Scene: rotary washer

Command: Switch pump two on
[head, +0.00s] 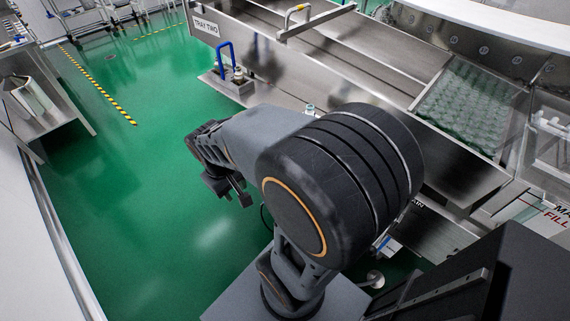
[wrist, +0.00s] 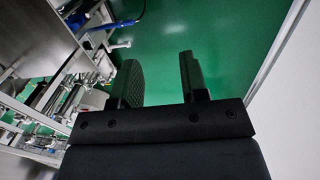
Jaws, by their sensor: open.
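My gripper (head: 231,190) hangs above the green floor, left of the washer, in the head view. In the wrist view my gripper (wrist: 160,75) is open, with its two dark fingers apart and nothing between them. I cannot make out a pump two switch or a label for it in either view. My own arm hides part of the washer's lower front in the head view.
The steel washer (head: 330,75) with a "TRAY TWO" label (head: 206,25) runs along the right. A tray of clear glass vials (head: 465,105) sits on it. A blue handle (head: 225,58) stands at its left end. Green floor (head: 150,190) is clear at left.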

